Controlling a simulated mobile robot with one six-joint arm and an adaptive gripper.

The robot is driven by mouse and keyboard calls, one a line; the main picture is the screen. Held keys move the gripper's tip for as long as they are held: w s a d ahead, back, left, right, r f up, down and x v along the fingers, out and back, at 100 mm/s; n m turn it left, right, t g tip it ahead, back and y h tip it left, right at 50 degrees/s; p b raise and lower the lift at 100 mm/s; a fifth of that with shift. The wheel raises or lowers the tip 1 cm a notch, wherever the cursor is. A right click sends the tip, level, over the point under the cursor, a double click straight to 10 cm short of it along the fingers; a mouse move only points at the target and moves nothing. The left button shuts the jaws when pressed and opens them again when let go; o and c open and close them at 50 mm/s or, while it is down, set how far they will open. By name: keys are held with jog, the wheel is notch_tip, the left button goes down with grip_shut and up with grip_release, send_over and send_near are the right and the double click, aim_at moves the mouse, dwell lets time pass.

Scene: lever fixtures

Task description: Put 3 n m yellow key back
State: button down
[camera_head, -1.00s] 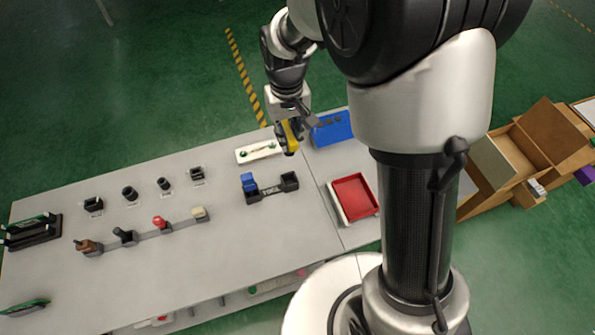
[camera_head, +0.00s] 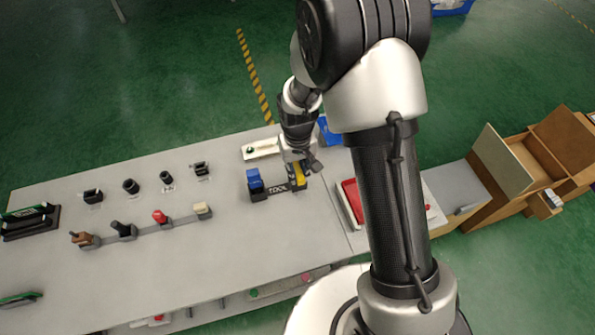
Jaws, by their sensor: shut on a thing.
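The yellow key (camera_head: 299,175) is in my gripper (camera_head: 299,167), upright, over the right end of the black tool holder (camera_head: 278,188). I cannot tell whether its lower end is in the right slot or just above it. A blue key (camera_head: 254,179) stands in the left slot of the same holder. My gripper is shut on the yellow key from above, and its fingers are partly hidden by my wrist.
A white plate (camera_head: 262,148) lies behind the holder, and a blue bin (camera_head: 330,132) is partly hidden by my arm. A red tray (camera_head: 352,200) is to the right. Several lever fixtures (camera_head: 162,217) stand to the left. The table front is clear.

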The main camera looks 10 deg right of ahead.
jog(key=c, duration=1.5)
grip_release()
jog(key=shift+f, duration=0.2)
jog(key=shift+r, duration=0.1)
